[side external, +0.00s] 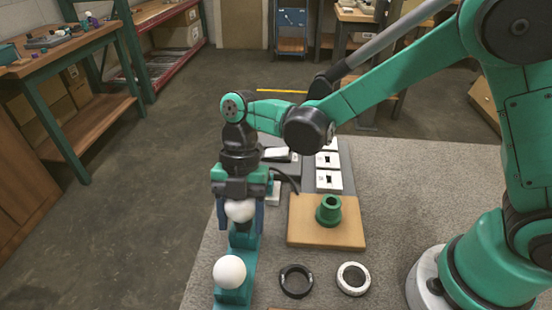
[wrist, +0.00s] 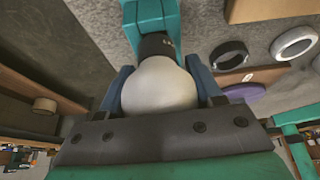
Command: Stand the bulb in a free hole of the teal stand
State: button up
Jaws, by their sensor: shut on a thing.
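My gripper (side external: 239,222) is shut on a white round bulb (side external: 240,209), with one blue finger on each side. The wrist view shows this held bulb (wrist: 160,86) with its dark base (wrist: 156,44) pointing away from the palm, toward the teal stand (wrist: 150,13). In the side view the teal stand (side external: 235,297) is below my gripper, near the table's front-left edge. Another white bulb (side external: 229,271) stands at the stand's near end. The stand's holes are hidden, and I cannot tell whether the held bulb's base touches the stand.
A wooden board (side external: 328,237) with a green flanged part (side external: 329,209) lies to the right. A black ring (side external: 296,281) and a white ring (side external: 353,278) lie in front of it. White blocks (side external: 328,180) on a grey mat are behind. The table's right middle is clear.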

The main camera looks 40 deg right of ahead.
jog(key=shift+f, duration=0.15)
jog(key=o, duration=1.1)
jog(key=shift+o, duration=0.2)
jog(key=v, duration=0.5)
jog(key=shift+d+r, duration=0.15)
jog(key=shift+r, duration=0.15)
jog(key=s+d+r+m+t+h, duration=0.1)
jog(key=d+m+t, duration=0.4)
jog(key=m, duration=0.8)
jog(key=s+d+r+m+t+h, duration=0.2)
jog(key=d+m+t, duration=0.3)
jog(key=d+m, duration=0.6)
jog(key=s+r+m, duration=0.1)
jog(key=m, duration=0.2)
jog(key=shift+r+t, duration=0.3)
